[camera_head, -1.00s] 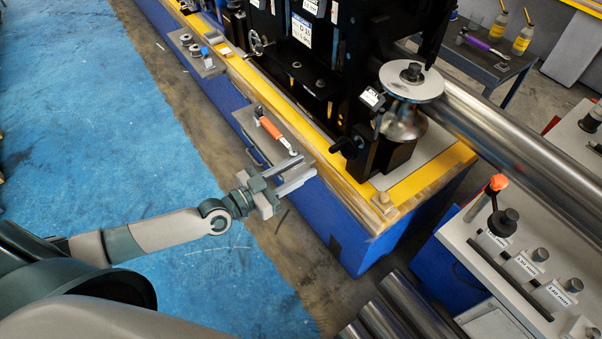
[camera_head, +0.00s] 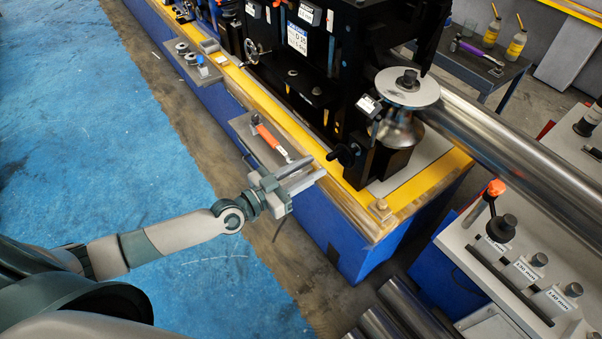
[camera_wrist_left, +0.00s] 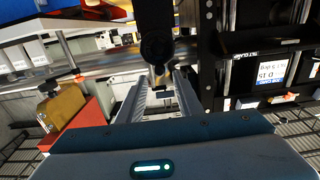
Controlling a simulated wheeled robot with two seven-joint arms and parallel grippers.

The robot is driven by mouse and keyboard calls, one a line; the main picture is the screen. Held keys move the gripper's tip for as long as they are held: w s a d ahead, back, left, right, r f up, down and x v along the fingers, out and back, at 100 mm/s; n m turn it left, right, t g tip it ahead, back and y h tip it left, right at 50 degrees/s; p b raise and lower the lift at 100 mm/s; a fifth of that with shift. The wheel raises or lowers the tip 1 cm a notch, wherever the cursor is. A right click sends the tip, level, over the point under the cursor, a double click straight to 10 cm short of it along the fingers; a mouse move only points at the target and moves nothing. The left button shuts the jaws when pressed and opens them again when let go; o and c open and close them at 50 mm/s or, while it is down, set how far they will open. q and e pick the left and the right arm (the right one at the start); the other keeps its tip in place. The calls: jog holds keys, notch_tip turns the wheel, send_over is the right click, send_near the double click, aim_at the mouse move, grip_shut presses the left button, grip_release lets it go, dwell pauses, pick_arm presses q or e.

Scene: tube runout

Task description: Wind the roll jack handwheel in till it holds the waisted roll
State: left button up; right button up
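The waisted roll (camera_head: 399,130) is a shiny metal roll with a narrow middle, standing upright under a pale round disc (camera_head: 407,87) at the machine's right end. The roll jack handwheel (camera_head: 344,154) is a small black wheel with a handle, on the near side of the black roll stand. It also shows in the left wrist view as a dark round shape (camera_wrist_left: 156,48) ahead of the fingers. My left gripper (camera_head: 318,166) is open and empty, just left of the handwheel and apart from it. Whether the jack touches the roll is hidden. My right gripper is out of view.
A grey tray (camera_head: 243,125) with an orange-handled tool (camera_head: 270,138) lies on the bench edge beside my left gripper. A wooden block (camera_head: 381,210) sits at the yellow bed's near corner. A long steel tube (camera_head: 510,150) runs right. The blue floor is clear.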

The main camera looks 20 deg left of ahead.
aim_at(327, 159)
pick_arm(q)
jog(key=shift+x, duration=2.75)
jog(key=shift+d, duration=0.1)
grip_shut()
